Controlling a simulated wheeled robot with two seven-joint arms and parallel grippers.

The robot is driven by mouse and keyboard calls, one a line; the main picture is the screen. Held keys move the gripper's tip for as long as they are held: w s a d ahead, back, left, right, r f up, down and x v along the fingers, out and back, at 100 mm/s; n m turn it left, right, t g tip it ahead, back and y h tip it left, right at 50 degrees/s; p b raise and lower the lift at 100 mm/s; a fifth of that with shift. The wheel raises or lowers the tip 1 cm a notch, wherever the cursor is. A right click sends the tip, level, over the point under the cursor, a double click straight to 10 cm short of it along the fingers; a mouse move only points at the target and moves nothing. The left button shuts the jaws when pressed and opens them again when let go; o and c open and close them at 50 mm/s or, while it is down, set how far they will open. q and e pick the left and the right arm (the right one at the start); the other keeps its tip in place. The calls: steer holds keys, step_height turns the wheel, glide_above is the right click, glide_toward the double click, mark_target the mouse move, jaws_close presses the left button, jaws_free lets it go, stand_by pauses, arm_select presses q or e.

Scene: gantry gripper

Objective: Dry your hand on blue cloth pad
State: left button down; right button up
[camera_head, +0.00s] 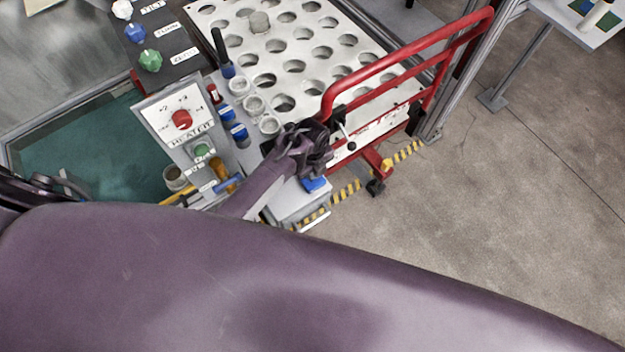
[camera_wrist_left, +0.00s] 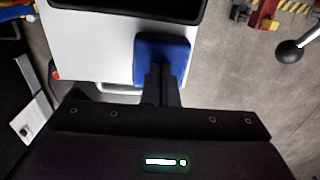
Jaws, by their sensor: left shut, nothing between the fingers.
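The blue cloth pad (camera_head: 316,185) lies on a light grey surface at the near end of the station, just below my left gripper in the head view. My left gripper (camera_head: 322,163) is shut and empty. In the left wrist view the blue pad (camera_wrist_left: 176,57) is a rounded square near the edge of the white surface. The closed fingers (camera_wrist_left: 161,74) overlap its lower left part there. I cannot tell whether the fingertips touch the pad. The gripper and wrist hide part of the pad in the head view. My right gripper is not in view.
A red tubular rail (camera_head: 405,50) rises right beside my left gripper. A white plate with several holes (camera_head: 290,70) lies behind. A heater panel with a red knob (camera_head: 181,119), small cups and a teal basin (camera_head: 95,160) are to the left. Open floor (camera_head: 510,210) lies right.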

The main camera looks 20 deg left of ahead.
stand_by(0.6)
arm_select(q)
steer(key=shift+s+f+p, duration=0.1)
steer(key=shift+f+p, duration=0.05)
steer(key=shift+p, duration=0.15)
stand_by(0.8)
step_height(320, 180, up, 7)
steer(key=p, duration=0.7)
steer(key=shift+p, duration=0.35)
